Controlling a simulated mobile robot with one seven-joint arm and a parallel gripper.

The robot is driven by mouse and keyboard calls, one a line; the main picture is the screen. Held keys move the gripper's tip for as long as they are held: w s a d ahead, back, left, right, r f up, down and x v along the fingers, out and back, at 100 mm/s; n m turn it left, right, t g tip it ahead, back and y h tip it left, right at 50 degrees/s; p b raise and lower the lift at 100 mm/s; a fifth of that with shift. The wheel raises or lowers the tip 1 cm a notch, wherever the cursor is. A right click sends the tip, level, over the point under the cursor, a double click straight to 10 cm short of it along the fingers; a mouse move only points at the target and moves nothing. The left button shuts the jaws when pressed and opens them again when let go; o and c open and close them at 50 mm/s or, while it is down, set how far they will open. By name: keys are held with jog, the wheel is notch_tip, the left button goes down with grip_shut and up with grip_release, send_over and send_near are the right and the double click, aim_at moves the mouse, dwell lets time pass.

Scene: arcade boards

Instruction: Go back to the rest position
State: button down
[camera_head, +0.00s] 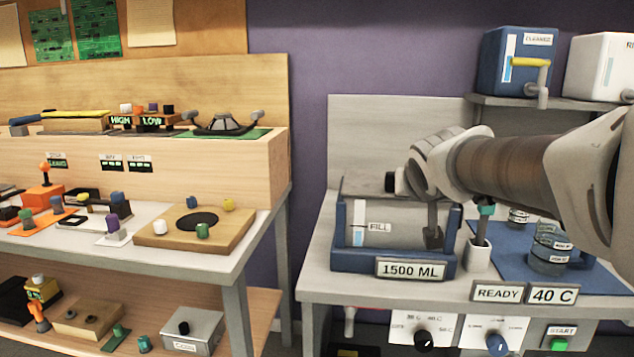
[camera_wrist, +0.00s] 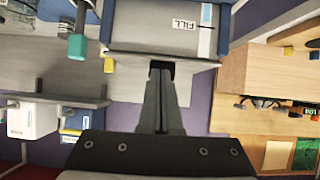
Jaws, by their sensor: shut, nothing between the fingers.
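I cannot tell whether the fingertips touch the tank. My arm reaches in from the right in the head view.
A white cup with a teal-topped tool (camera_head: 478,252) stands right of the tank. Glass beakers (camera_head: 549,250) sit on a blue mat. A blue cleaner container (camera_head: 516,62) stands on the shelf above. A wooden bench (camera_head: 150,250) with small parts is at left.

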jog(key=s+a+f+n+g+y, duration=0.1)
jog(key=s+a+f+g, duration=0.1)
jog(key=s+f, duration=0.5)
jog(key=s+a+f+g+y, duration=0.1)
jog(key=s+a+f+g, duration=0.1)
jog(key=s, duration=0.9)
jog(key=s+a+f+n+g, duration=0.1)
jog(key=s+a+f+g, duration=0.1)
jog(key=s+f, duration=0.5)
notch_tip(320, 180, up, 25)
jog(key=s+p, duration=0.2)
jog(key=p, duration=2)
jog(key=shift+p, duration=0.35)
